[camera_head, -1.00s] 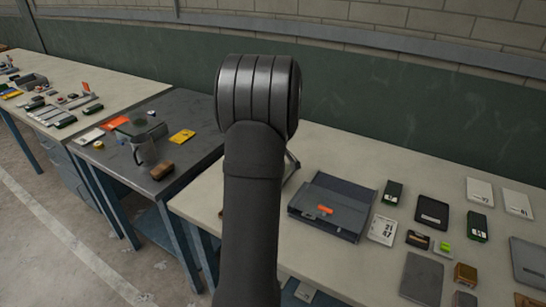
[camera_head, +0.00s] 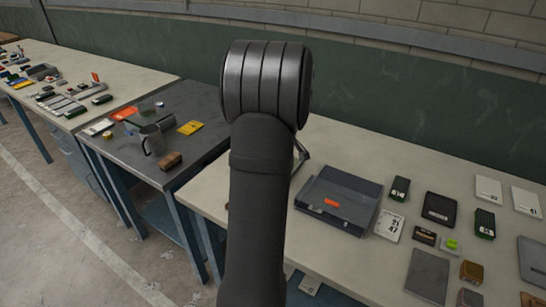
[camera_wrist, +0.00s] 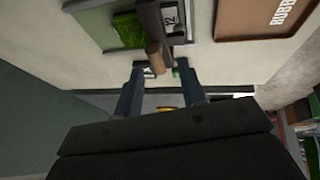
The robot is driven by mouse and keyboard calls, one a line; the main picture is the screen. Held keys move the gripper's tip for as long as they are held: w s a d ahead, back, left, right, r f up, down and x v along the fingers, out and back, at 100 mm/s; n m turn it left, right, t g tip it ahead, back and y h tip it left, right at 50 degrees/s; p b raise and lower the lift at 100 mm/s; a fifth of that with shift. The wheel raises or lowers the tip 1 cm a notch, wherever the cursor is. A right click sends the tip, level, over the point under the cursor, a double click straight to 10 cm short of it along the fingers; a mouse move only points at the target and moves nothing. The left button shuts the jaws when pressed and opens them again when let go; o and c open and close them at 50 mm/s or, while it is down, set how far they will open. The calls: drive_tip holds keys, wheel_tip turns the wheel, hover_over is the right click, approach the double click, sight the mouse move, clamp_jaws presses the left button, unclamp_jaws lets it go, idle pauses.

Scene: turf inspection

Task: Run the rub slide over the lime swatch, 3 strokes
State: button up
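A small bright lime-green patch (camera_head: 451,244) lies on the right bench in the head view. A green turf-like patch (camera_wrist: 128,31) lies at the upper left of the wrist view; I cannot tell whether it is the same piece. My gripper (camera_wrist: 161,68) shows in the wrist view as two blue fingers with a gap between them. A brown block (camera_wrist: 155,55) with dark grey parts beside it appears at the fingertips. I cannot tell whether the fingers touch it, or whether it is the rub slide. In the head view my own arm hides the gripper.
A grey case (camera_head: 338,200) with an orange mark sits on the right bench (camera_head: 375,150). Beside it are dark boxes, cards and a grey plate (camera_head: 427,275). A brown lettered tray (camera_wrist: 240,22) is at the wrist view's upper right. A dark table (camera_head: 190,95) stands left.

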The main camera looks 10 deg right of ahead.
drive_tip(key=v, duration=1.5)
drive_tip(key=shift+s+r, duration=0.2)
drive_tip(key=shift+r, duration=0.05)
drive_tip(key=x, duration=1.7)
drive_tip(key=shift+w+f, duration=0.2)
drive_tip(key=shift+f, duration=0.1)
drive_tip(key=shift+d, duration=0.1)
